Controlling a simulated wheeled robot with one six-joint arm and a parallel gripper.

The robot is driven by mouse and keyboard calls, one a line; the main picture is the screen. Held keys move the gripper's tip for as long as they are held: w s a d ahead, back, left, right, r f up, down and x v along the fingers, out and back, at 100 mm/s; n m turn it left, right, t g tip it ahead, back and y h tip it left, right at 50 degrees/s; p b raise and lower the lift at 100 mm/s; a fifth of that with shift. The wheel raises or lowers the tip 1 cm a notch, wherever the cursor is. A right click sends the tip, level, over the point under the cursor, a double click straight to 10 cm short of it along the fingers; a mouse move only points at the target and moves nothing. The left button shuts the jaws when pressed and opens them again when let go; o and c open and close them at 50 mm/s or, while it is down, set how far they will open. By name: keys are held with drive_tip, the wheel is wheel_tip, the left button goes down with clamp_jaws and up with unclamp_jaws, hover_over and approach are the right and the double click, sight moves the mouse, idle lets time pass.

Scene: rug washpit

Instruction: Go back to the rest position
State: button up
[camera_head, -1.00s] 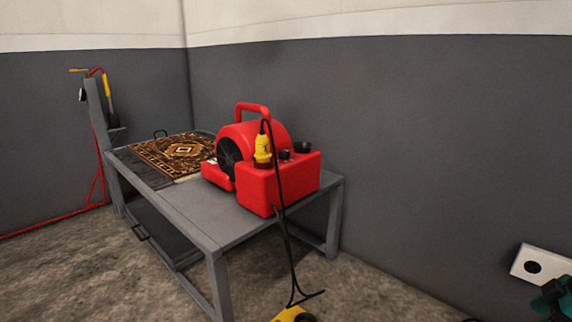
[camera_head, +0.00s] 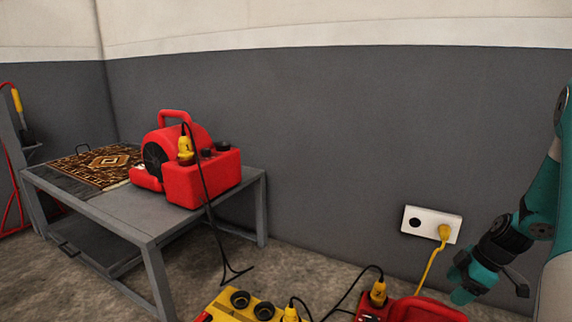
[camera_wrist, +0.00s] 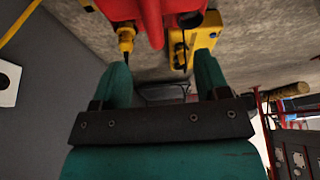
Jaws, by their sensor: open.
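My gripper (camera_head: 484,275) is at the lower right in the head view, in front of the grey wall and below the white wall socket plate (camera_head: 418,213). In the wrist view my gripper (camera_wrist: 163,78) shows two green fingers spread apart with nothing between them. Beyond the fingers are a red unit (camera_wrist: 140,14) with a yellow plug (camera_wrist: 126,38) and a yellow box (camera_wrist: 203,36). The head view shows the yellow box (camera_head: 232,304) and red unit (camera_head: 425,311) at the bottom edge, partly cut off.
A grey table (camera_head: 128,210) at left bears a red blower (camera_head: 200,178) and a patterned rug (camera_head: 92,168). A yellow cable (camera_head: 429,268) hangs from the wall socket. Black cables run near the floor. Floor shows between the table and the red unit.

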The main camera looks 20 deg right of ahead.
drive_tip(key=w+a+r+g+p, duration=0.1)
drive_tip(key=w+a+r+p, duration=0.15)
drive_tip(key=a+r, duration=0.85)
drive_tip(key=w+a+r+g+p, duration=0.15)
drive_tip(key=w+a+r, duration=0.25)
drive_tip(key=a+r, duration=0.7)
drive_tip(key=s+a+r+m+p, duration=0.1)
drive_tip(key=s+a+r+p, duration=0.1)
drive_tip(key=s+a+r, duration=0.35)
drive_tip(key=s+a+r+p, duration=0.1)
drive_tip(key=s+a+r, duration=0.1)
drive_tip(key=s+a, duration=0.5)
drive_tip(key=s+a+r+m+p, duration=0.1)
drive_tip(key=s+a+r+p, duration=0.2)
drive_tip(key=a, duration=0.5)
wheel_tip(320, 180, up, 38)
drive_tip(key=s+p, duration=0.1)
drive_tip(key=p, duration=3.6)
drive_tip(key=shift+s+a+g+y, duration=0.25)
drive_tip(key=shift+g+y, duration=0.1)
drive_tip(key=shift+y, duration=0.05)
drive_tip(key=shift+c, duration=0.4)
